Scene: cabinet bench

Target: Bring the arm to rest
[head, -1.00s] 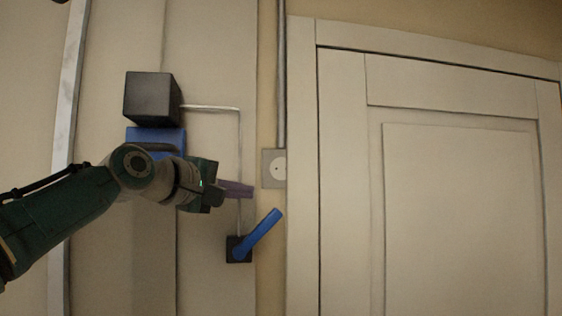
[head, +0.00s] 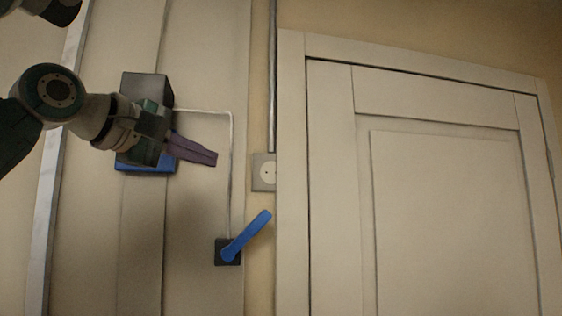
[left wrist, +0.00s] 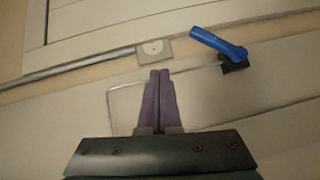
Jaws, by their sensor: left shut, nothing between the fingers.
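My left gripper (head: 214,159) is in the head view at the left, in front of a black box with a blue lower part. Its purple fingers are together with nothing between them, pointing right. In the left wrist view the shut fingers (left wrist: 160,74) point up the picture toward the wall. The gripper is apart from the blue lever handle (head: 247,236), which is on a small black base below and to the right. My right gripper is not seen.
The black box (head: 143,88) has a blue part (head: 146,167) under it. A thin pipe (head: 231,180) runs from the box down to the lever. A grey socket plate (head: 264,172) is beside a vertical conduit. A pale panelled door (head: 450,220) fills the right.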

